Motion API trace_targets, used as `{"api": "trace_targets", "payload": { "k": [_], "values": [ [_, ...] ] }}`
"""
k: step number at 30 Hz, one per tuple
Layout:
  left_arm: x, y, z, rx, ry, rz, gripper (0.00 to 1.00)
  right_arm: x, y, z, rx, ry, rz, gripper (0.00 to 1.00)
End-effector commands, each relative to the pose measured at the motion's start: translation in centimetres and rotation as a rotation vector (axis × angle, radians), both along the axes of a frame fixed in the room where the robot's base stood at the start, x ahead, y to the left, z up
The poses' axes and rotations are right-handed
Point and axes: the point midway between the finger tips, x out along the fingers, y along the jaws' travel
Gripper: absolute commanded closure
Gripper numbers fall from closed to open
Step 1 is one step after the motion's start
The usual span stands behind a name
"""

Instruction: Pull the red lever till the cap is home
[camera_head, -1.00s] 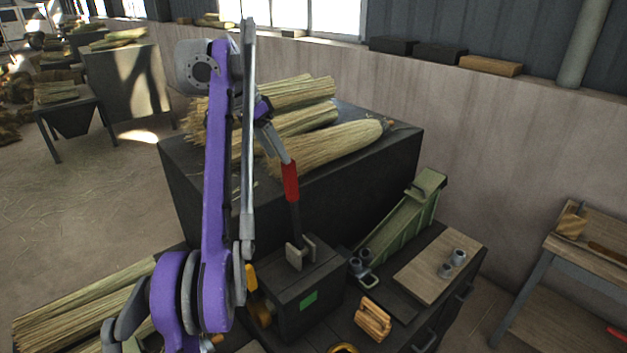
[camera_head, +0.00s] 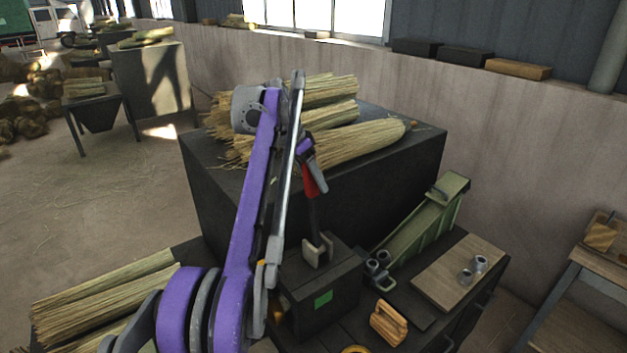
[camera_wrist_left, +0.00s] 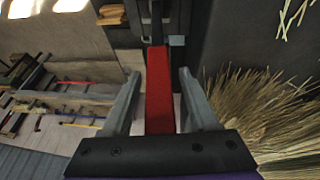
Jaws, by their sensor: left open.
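The red lever (camera_head: 309,184) stands nearly upright on a dark block (camera_head: 322,292) with a green patch, its red grip at the top. My left gripper (camera_head: 316,182) is at that red grip, open. In the left wrist view, the red grip (camera_wrist_left: 159,95) lies between the two spread fingers of my left gripper (camera_wrist_left: 160,74), with a gap visible on both sides. The lever's lower end is dark and runs into the block. I cannot tell which part is the cap. My right gripper is not in view.
Broom straw bundles (camera_head: 355,146) lie on the large dark box (camera_head: 250,215) behind the lever. A green chute (camera_head: 425,217), a wooden board (camera_head: 445,270) with metal fittings and a wooden piece (camera_head: 388,322) are right of the block. More straw (camera_head: 105,295) lies at left.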

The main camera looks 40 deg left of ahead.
Motion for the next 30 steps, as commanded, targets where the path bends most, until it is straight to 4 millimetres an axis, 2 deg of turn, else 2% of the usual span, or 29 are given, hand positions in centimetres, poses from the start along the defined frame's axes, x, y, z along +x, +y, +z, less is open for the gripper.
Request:
{"api": "trace_targets", "payload": {
  "k": [3,13,30],
  "values": [
    [-0.02,0.00,0.04,0.000,0.000,0.000,0.42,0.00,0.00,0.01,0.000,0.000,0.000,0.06],
    [-0.02,0.00,0.05,0.000,0.000,0.000,1.00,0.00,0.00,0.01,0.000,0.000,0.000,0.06],
    [0.00,-0.01,0.05,0.000,0.000,0.000,1.00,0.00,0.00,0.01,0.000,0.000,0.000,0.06]
  ]
}}
